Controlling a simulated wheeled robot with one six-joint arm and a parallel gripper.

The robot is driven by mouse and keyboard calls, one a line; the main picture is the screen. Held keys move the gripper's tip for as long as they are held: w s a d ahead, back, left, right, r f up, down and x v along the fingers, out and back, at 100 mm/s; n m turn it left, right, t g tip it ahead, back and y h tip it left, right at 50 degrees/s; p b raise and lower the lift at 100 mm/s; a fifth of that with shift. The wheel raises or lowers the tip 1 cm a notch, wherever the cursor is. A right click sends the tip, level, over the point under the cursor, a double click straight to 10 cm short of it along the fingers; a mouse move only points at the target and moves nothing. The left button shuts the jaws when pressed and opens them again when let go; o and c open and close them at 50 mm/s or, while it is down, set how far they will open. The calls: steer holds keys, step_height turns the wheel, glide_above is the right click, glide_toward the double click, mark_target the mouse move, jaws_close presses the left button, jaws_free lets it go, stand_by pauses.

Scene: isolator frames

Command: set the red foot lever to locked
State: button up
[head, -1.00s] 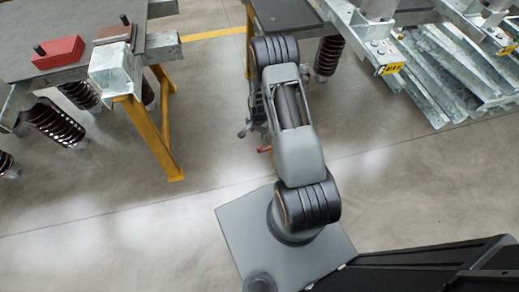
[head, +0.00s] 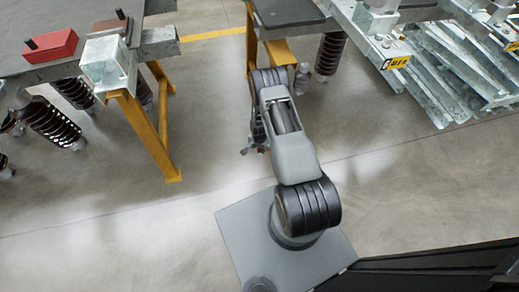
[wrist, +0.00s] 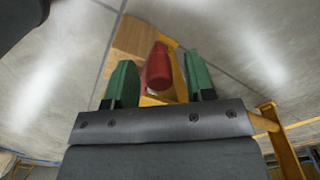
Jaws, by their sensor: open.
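The red foot lever (wrist: 158,68) shows in the wrist view as a rounded red bar, in front of a yellow frame part and a brown board. My gripper (wrist: 161,80) has its two green fingers apart, one to each side of the lever in the picture. Gaps show on both sides of the red bar, and I cannot tell how deep it sits between the fingers. In the head view my gripper (head: 252,148) hangs low beside my arm, small and partly hidden. A tiny reddish spot there is too small to identify. Whether the lever stands at locked cannot be read.
A table (head: 70,62) with yellow legs stands at left, carrying a red block (head: 50,46). Another dark table (head: 287,12) is behind my arm. Galvanized steel frames (head: 440,75) fill the upper right. Floor between is clear.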

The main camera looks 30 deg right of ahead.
steer(key=shift+f, duration=0.35)
jaws_close()
stand_by(0.3)
